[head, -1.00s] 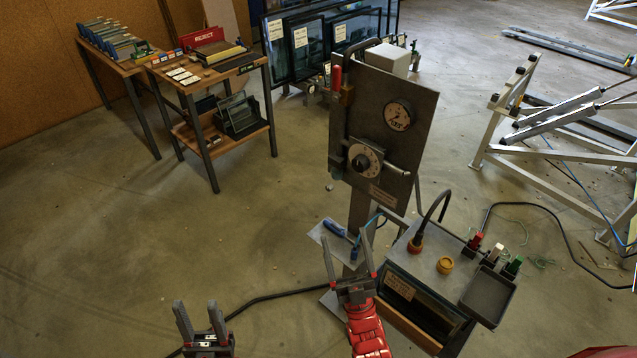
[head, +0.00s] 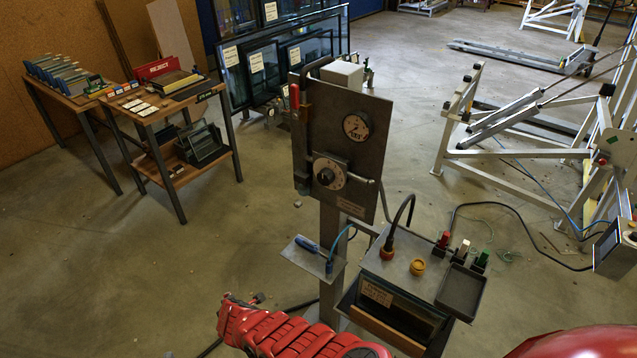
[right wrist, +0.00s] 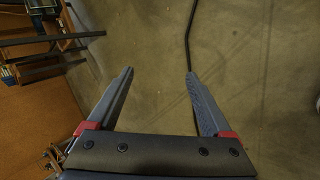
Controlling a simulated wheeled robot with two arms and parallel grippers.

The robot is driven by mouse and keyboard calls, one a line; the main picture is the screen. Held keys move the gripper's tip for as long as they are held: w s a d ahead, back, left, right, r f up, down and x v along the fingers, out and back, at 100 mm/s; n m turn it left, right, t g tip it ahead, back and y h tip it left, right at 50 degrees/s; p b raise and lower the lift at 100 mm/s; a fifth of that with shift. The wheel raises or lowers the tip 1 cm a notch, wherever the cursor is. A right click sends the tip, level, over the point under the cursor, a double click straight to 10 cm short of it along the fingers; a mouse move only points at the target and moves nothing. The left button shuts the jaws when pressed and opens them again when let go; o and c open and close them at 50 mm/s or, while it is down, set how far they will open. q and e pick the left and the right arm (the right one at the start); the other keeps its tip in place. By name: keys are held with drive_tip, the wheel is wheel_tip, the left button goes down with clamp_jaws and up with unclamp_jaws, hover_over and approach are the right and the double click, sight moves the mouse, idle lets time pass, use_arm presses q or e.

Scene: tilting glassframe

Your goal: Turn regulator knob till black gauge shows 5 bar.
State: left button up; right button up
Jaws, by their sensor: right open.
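The regulator knob (head: 326,176) is black on a pale round scale plate, low on the upright grey panel (head: 375,155). My left gripper is not in view.
A small shelf with a blue screwdriver (head: 308,243) juts out below the panel. A box with a tray (head: 462,289), plugs and a black cable stands to its right. A red-handled lever (head: 294,98) runs up the panel's left edge.

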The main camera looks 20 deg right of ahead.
drive_tip(key=d+r+n+h, duration=0.4)
drive_tip(key=d+r+h, duration=0.2)
drive_tip(key=d+r, duration=0.15)
drive_tip(key=n+t+h, duration=0.3)
drive_tip(key=n+h, duration=0.1)
drive_tip(key=h, duration=0.6)
approach(322, 179)
drive_tip(key=p+x, duration=0.4)
drive_tip(key=x, duration=0.3)
drive_tip(key=shift+w+d+f, duration=0.1)
drive_tip(key=shift+d, duration=0.2)
drive_tip(key=shift+w+d+p, duration=0.3)
drive_tip(key=shift+w+d, duration=0.1)
drive_tip(key=shift+d, duration=0.1)
clamp_jaws()
